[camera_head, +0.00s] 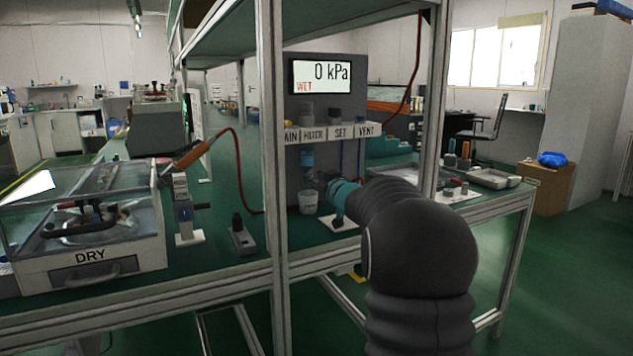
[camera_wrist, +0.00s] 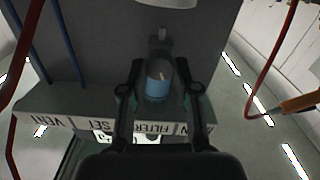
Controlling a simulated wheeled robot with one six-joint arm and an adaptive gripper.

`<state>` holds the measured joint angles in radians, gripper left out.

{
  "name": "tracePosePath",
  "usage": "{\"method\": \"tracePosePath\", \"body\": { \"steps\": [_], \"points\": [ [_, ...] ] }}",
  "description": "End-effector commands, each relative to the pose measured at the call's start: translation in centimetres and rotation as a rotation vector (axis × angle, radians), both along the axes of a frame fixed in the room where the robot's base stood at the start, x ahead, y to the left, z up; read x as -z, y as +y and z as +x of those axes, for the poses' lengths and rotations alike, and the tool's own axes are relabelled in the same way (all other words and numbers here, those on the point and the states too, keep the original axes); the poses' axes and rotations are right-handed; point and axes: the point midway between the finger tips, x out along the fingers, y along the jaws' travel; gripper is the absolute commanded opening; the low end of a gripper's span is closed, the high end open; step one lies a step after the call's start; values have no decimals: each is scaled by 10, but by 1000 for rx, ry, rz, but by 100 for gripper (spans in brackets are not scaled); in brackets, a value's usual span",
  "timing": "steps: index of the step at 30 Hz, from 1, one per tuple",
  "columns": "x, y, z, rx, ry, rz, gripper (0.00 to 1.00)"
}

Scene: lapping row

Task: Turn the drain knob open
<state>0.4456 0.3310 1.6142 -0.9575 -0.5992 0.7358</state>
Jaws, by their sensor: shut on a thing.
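The filter bowl (camera_wrist: 158,88), blue at one end and grey at the other, hangs under the DRAIN and FILTER labels; it also shows in the head view (camera_head: 307,159). In the wrist view, which is upside down, my gripper (camera_wrist: 159,66) has one dark finger on each side of the bowl, with the tips level with its lower end. It is closed on the bowl as far as I can see; the exact contact is hard to make out. A small grey piece (camera_wrist: 161,40), perhaps the drain knob, shows just past the fingertips. My arm partly hides this spot in the head view.
The panel display (camera_head: 321,77) reads 0 kPa and WET. A label shelf (camera_head: 328,133) juts out above the bowl. A metal frame post (camera_head: 271,180) stands just left. A clear-lidded DRY box (camera_head: 88,262) is farther left.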

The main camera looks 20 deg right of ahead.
Motion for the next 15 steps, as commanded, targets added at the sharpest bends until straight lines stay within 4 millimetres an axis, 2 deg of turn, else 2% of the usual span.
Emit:
{"method": "tracePosePath", "body": {
  "steps": [15],
  "points": [
    [2, 0, 0, 0, -17, -487, 0]
  ]
}}
